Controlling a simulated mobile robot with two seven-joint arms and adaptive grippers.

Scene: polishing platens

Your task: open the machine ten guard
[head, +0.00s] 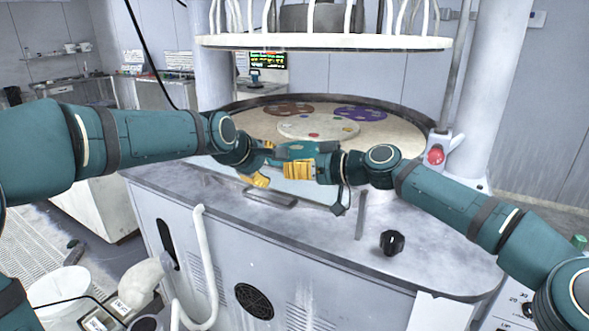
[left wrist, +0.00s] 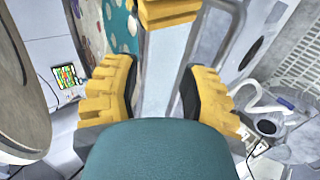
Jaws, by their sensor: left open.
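The guard is a clear, pale panel (head: 312,190) at the front of the polishing machine, below the round platen table. It looks like the grey-framed panel (left wrist: 160,75) between my left fingers in the left wrist view. My left gripper (head: 256,180) is at the guard's left part; in the left wrist view its yellow fingers (left wrist: 158,92) are spread wide with nothing gripped between them. My right gripper (head: 298,170) is just right of it, over the guard's top edge; a yellow finger of it (left wrist: 168,12) shows too. The wrists hide part of the guard, and contact is unclear.
The round table (head: 250,122) carries coloured discs behind the guard. A red emergency button (head: 436,155) stands at the right and a black knob (head: 392,242) on the grey top. A white carousel (head: 325,42) hangs above. The two grippers are very close together.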

